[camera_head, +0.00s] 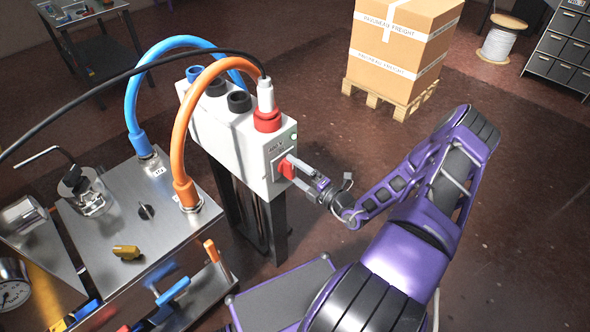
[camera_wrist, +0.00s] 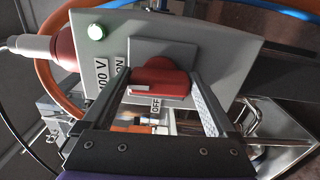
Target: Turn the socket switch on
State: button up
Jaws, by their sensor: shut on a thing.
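The socket switch is a red rotary knob (camera_head: 286,168) on a grey plate on the end face of the white socket box (camera_head: 262,168). In the wrist view the red knob (camera_wrist: 165,76) lies lengthwise across the picture, with a white mark near its left end. An ON label (camera_wrist: 120,68) is to its left and an OFF label (camera_wrist: 155,103) is below it. My gripper (camera_head: 291,166) reaches the knob from the right. In the wrist view my gripper (camera_wrist: 163,82) has one finger at each end of the knob, shut on it.
A green lamp (camera_wrist: 96,31) glows on the box face. A plug (camera_head: 266,98) with a black cable sits in the box's red socket. Orange (camera_head: 181,135) and blue (camera_head: 131,100) hoses arch beside it. A steel bench (camera_head: 110,225) stands left. Boxes on a pallet (camera_head: 375,92) stand behind; the floor right is open.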

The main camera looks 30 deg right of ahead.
jog(key=shift+m, duration=0.3)
dwell(0.4)
jog(key=o, duration=1)
jog(key=shift+s, duration=0.15)
jog(key=v, duration=1.7)
